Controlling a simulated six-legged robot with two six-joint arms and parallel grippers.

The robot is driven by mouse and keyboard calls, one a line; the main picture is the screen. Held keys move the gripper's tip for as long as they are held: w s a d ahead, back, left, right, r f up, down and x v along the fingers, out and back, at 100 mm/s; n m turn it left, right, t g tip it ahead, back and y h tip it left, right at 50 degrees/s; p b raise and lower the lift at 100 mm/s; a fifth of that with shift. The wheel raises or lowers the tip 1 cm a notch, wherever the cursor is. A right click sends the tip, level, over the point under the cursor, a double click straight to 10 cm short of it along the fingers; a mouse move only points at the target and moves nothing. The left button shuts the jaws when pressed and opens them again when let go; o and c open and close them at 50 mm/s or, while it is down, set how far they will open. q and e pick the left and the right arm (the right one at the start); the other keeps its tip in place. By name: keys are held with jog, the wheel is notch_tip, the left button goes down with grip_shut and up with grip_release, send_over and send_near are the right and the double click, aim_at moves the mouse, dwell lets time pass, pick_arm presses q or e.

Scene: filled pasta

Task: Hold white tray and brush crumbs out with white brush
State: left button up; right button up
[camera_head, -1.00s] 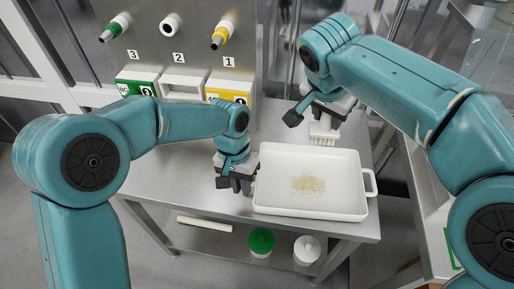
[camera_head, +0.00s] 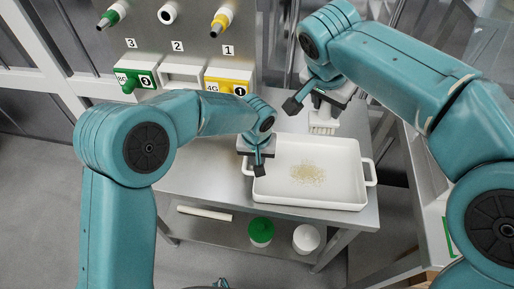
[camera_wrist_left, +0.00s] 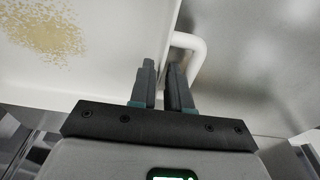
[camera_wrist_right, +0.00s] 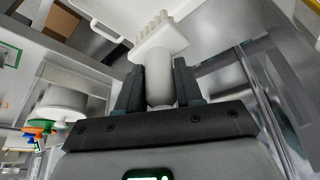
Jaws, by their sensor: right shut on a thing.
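The white tray (camera_head: 310,200) lies on the metal table, with tan crumbs (camera_head: 308,173) on its floor. My left gripper (camera_head: 260,168) is at the tray's left edge. In the left wrist view, a narrow gap shows between its fingers (camera_wrist_left: 162,88), next to the tray's wall and white handle (camera_wrist_left: 190,45); whether they touch the tray is unclear. My right gripper (camera_wrist_right: 158,88) is shut on the handle of the white brush (camera_wrist_right: 157,55). The brush (camera_head: 322,124) is above the tray's back edge, bristles pointing down in the head view, apart from the crumbs.
Behind the table is a panel with numbered bins, green (camera_head: 137,78), white (camera_head: 182,76) and yellow (camera_head: 228,84). On the lower shelf are a green-lidded container (camera_head: 261,232), a white one (camera_head: 306,238) and a white bar (camera_head: 205,212). The table's left part is clear.

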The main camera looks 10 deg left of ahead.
pick_arm(q)
jog(key=shift+w+f, duration=0.15)
jog(key=shift+f, duration=0.55)
grip_shut()
dwell(0.5)
